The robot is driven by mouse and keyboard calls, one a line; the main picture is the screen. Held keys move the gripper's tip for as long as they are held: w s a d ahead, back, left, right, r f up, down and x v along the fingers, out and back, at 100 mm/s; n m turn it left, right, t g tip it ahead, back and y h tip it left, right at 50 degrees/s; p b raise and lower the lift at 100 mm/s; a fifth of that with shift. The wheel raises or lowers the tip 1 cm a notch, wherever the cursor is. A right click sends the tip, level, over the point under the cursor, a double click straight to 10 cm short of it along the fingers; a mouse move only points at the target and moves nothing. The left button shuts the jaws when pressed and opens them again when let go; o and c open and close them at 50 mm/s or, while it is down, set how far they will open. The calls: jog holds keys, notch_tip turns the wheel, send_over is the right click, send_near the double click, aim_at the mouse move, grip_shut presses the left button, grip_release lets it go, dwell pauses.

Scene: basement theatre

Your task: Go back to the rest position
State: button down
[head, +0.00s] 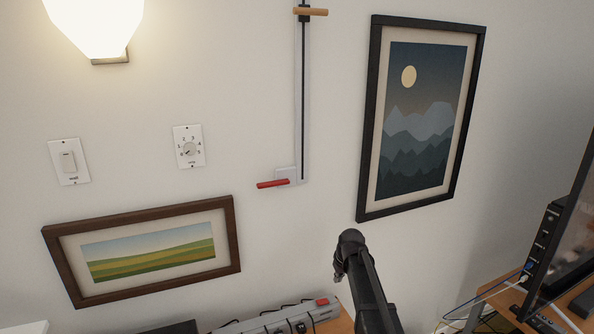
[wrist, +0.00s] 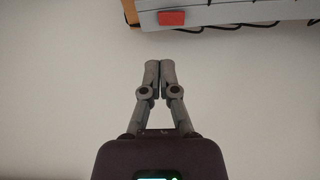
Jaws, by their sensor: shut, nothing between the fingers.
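My gripper (wrist: 152,75) shows in the wrist view with its two grey fingers together at the tips and nothing between them. It is in front of a plain pale surface, below a light strip with a red switch (wrist: 171,18). In the head view my dark arm rises at the lower middle, in front of the white wall. The fingers cannot be made out in the head view.
A power strip (head: 285,321) lies at the bottom. A dark-framed mountain picture (head: 367,120), a brown-framed field picture (head: 236,235), a red lever (head: 272,184), a dial (head: 189,148) and a light switch (head: 68,161) are on the wall. A screen (head: 570,230) stands at right.

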jog(key=s+d+m+g+h, duration=0.1)
jog(key=s+m+g, duration=0.1)
jog(key=s, duration=2.2)
jog(key=shift+s+d+f+m+g, duration=0.25)
jog(key=shift+d+f+m+g, duration=0.1)
jog(key=shift+m, duration=0.45)
